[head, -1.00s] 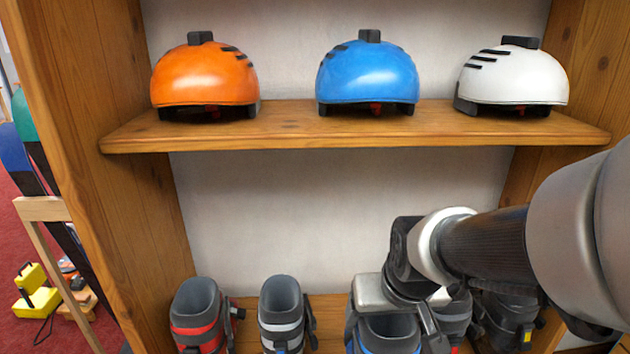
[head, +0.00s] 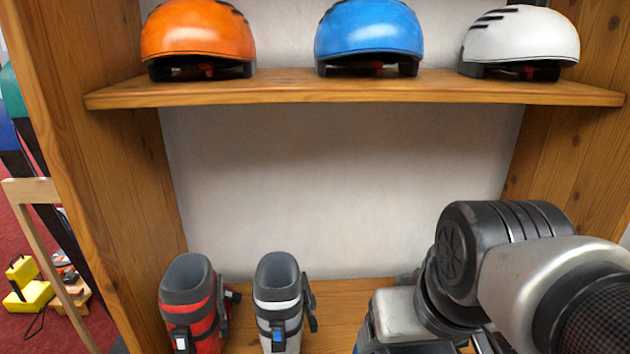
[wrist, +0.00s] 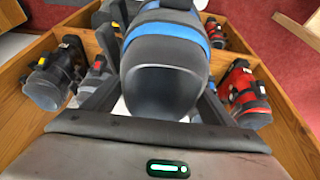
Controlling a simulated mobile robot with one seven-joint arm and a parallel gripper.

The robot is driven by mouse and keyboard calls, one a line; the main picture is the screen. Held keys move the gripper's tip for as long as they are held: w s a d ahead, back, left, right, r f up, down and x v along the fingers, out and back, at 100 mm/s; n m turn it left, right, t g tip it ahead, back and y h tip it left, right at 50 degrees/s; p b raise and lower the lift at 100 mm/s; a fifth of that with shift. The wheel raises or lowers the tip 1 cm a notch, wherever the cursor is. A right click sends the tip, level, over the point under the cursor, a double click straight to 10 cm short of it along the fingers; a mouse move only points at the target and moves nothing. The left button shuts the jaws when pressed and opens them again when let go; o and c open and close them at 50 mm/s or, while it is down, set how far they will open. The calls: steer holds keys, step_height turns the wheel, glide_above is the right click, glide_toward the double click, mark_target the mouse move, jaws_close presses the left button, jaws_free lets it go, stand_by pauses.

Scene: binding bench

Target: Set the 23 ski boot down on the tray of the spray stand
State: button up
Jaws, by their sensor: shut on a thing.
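My gripper (wrist: 160,85) is shut on a grey ski boot with a blue band (wrist: 160,60), its fingers on either side of the boot's shaft in the wrist view. No number can be read on this boot. In the head view a sliver of the blue-banded boot (head: 366,338) shows at the bottom edge, below my gripper's pale body (head: 397,312); the fingertips are out of frame there. Neither the spray stand nor its tray is in view.
A red boot (head: 190,318) and a white-grey boot (head: 278,310) stand on the lower shelf (head: 340,300), left of my arm. Several boots flank the held one in the wrist view. Above, an upper shelf (head: 290,93) carries orange, blue and white helmets. Wooden side walls (head: 95,170) close in.

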steer(key=shift+s+b, duration=1)
steer(key=shift+s, duration=2)
step_height(320, 180, up, 24)
steer(key=p, duration=1.6)
steer(key=shift+w, duration=0.15)
